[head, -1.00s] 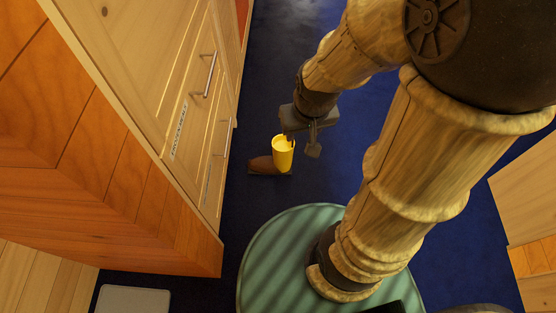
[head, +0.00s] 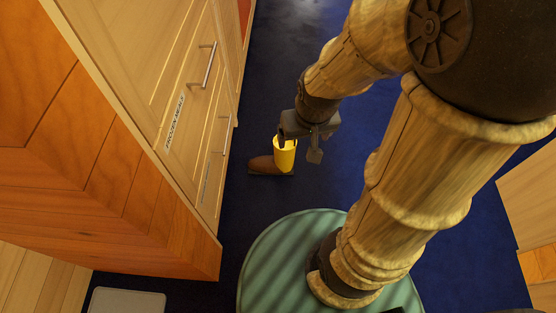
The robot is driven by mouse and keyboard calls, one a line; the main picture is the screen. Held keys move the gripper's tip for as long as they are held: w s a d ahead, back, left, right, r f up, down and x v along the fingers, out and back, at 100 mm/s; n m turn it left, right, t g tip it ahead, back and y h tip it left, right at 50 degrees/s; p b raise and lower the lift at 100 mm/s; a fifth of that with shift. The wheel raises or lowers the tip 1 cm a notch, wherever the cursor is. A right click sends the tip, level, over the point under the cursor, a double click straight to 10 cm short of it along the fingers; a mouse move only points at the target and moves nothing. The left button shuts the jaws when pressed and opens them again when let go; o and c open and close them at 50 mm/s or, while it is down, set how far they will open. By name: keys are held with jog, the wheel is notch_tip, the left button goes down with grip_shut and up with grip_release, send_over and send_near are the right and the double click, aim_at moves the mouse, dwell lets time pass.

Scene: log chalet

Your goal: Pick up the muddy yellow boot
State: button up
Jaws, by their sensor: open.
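The muddy yellow boot (head: 285,156) stands upright on the dark blue floor, its shaft yellow and its foot brown with mud, toe pointing left toward the cabinet. My gripper (head: 299,147) is just above and at the boot's top in the head view. Its jaws are open, one finger over the boot's opening and the other to the right of the shaft. Whether the fingers touch the boot I cannot tell. Part of the boot's rim is hidden behind the gripper.
A wooden cabinet with drawers (head: 192,125), one labelled "FROZEN MEALS", stands close on the left of the boot. A pale flat object (head: 127,301) lies at the bottom left. Blue floor (head: 270,60) is clear beyond the boot. Wooden furniture (head: 530,195) stands at the right.

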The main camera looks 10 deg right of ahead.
dwell(0.4)
jog(key=p+v, duration=0.2)
jog(key=w+p+v, duration=0.1)
jog(key=p+v, duration=0.1)
jog(key=shift+r+p, duration=0.4)
jog(key=shift+r, duration=0.05)
